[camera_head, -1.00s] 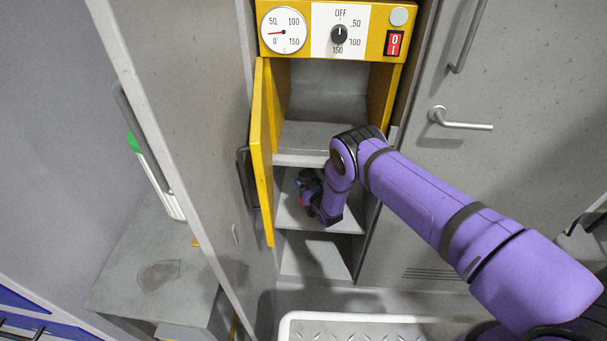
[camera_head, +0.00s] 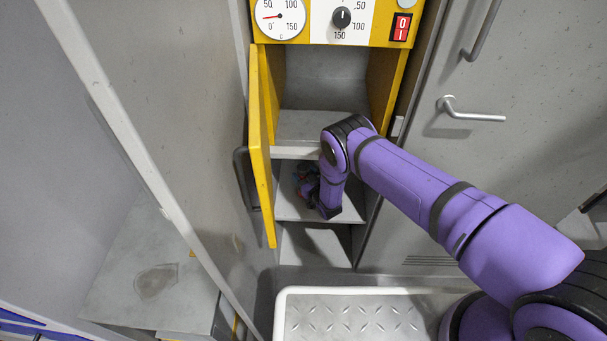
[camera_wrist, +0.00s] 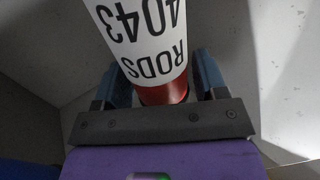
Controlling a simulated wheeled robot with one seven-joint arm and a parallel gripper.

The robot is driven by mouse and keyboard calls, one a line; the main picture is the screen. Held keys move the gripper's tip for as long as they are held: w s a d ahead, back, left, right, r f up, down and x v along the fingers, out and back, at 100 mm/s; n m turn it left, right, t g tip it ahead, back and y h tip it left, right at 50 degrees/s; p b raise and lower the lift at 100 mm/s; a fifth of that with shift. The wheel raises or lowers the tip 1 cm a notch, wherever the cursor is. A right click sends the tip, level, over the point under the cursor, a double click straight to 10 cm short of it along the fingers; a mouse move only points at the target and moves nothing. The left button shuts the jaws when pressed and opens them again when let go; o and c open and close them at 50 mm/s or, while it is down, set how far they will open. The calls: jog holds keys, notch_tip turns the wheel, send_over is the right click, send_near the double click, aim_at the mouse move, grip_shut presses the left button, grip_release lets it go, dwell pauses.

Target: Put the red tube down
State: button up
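The red tube (camera_wrist: 163,93) has a white label reading "RODS 4043" and shows up close in the wrist view. It lies between the two blue fingers of my gripper (camera_wrist: 162,80) and leans to the upper left across the picture. The fingers stand close on both sides of it, but whether they press on it is not clear. In the head view my gripper (camera_head: 306,188) is small and dark, reaching into the middle compartment (camera_head: 284,209) of the yellow-fronted cabinet. The tube cannot be made out clearly there; my wrist hides much of that shelf.
The yellow door (camera_head: 262,150) stands open at the left of the compartments. The upper shelf (camera_head: 312,126) and lower compartment (camera_head: 315,245) look empty. A control panel (camera_head: 345,20) is above. A metal tread-plate step (camera_head: 355,318) lies in front. A grey door with a handle (camera_head: 470,112) is at right.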

jog(key=shift+o, duration=0.9)
jog(key=shift+r, duration=0.15)
jog(key=v, duration=1.2)
